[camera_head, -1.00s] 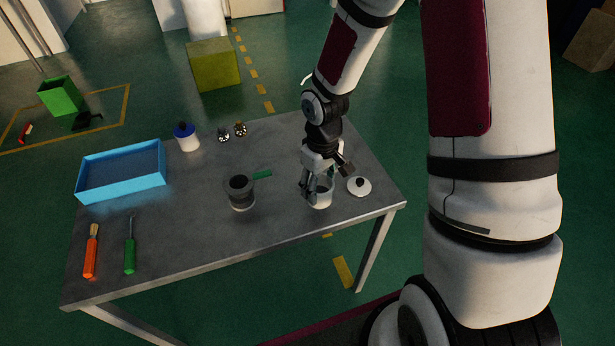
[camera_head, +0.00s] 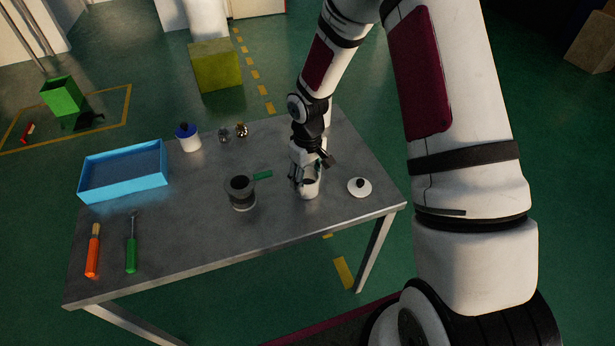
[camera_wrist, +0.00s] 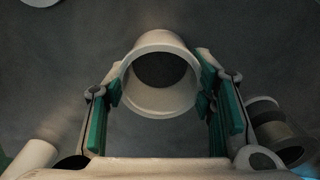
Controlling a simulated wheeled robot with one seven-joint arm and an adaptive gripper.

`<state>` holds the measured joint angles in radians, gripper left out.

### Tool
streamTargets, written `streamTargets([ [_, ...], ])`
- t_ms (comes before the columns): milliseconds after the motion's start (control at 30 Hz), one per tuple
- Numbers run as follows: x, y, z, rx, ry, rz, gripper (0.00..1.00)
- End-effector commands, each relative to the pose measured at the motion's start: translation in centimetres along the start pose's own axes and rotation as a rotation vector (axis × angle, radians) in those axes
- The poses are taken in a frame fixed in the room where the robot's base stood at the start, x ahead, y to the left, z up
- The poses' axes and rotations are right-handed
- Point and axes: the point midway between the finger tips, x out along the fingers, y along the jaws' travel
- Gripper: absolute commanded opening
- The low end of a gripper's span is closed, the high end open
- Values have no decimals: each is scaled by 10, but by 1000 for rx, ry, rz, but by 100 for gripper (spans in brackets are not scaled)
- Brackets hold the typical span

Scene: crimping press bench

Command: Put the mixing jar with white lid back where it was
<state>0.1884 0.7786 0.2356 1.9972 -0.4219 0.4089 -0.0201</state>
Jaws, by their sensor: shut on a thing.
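A white open jar (camera_head: 309,187) is held near the right end of the grey table. Its lid is off, and its round mouth shows in the wrist view (camera_wrist: 160,103). My gripper (camera_head: 303,178) is shut on the jar, with green-padded fingers on both sides of it. I cannot tell whether the jar's base touches the table. A white lid with a dark knob (camera_head: 359,187) lies on the table to the right of the jar, apart from it.
A dark pot with green handle (camera_head: 241,194) stands left of the jar. A white jar with blue lid (camera_head: 187,138), small metal parts (camera_head: 240,130), a blue tray (camera_head: 122,187) and two hand tools (camera_head: 131,250) are further left.

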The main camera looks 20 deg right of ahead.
Motion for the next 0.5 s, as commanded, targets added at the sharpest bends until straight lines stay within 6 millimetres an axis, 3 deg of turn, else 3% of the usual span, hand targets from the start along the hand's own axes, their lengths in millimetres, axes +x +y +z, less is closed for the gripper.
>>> streamTargets([
  [167, 4, 0, 0, 0, 0, 0, 15],
  [200, 3, 0, 0, 0, 0, 0, 59],
  [267, 3, 0, 0, 0, 0, 0, 70],
  [500, 3, 0, 0, 0, 0, 0, 70],
])
